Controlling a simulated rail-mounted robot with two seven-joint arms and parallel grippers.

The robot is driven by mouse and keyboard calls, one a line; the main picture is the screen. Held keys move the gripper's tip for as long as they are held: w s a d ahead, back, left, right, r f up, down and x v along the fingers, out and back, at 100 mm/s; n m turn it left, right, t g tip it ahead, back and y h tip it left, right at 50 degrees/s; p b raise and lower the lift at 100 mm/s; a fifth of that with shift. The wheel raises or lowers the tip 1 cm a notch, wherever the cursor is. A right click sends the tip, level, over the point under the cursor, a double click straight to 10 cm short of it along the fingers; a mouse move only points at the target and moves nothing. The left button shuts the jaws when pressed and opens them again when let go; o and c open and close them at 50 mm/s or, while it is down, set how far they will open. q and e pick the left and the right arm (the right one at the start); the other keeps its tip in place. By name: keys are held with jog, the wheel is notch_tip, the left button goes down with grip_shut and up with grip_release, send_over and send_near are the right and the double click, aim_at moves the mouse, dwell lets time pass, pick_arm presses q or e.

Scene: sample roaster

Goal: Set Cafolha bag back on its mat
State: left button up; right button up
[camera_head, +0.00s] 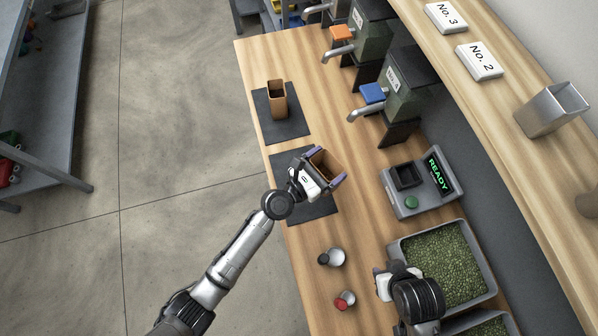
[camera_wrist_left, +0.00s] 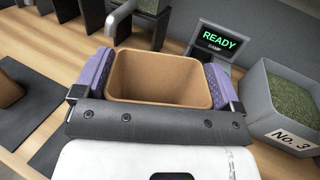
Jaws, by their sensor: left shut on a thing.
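My left gripper (camera_head: 324,168) is shut on an open brown bag (camera_head: 327,161), with one purple finger pad on each side of it. The bag is upright or nearly so, over or beside the right edge of the nearer dark mat (camera_head: 322,208); I cannot tell whether it touches anything below. In the left wrist view the bag (camera_wrist_left: 160,78) looks empty, and its label is not visible. A second brown bag (camera_head: 278,99) stands on the farther dark mat (camera_head: 290,128). My right gripper (camera_head: 379,284) shows partly beside the bean tray; its fingers are unclear.
A device with a READY screen (camera_head: 438,174) stands right of the held bag. A tray of green beans (camera_head: 441,262) and two small cups (camera_head: 335,257) (camera_head: 346,299) are nearer. Machines with an orange (camera_head: 341,33) and a blue hopper part (camera_head: 372,93) line the back.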

pick_arm(q)
jog(key=w+a+f+b, duration=0.3)
jog(key=a+f+b, duration=0.3)
jog(key=a+f, duration=0.1)
jog(key=shift+f+b, duration=0.35)
jog(key=shift+f, duration=0.45)
pick_arm(e)
jog(key=shift+f, duration=3.85)
pick_arm(q)
jog(key=shift+a, duration=0.1)
jog(key=shift+f, duration=0.2)
pick_arm(e)
jog(key=shift+f, duration=0.2)
pick_arm(q)
jog(key=o, duration=0.7)
jog(key=shift+r, duration=0.1)
pick_arm(e)
jog(key=shift+r, duration=0.1)
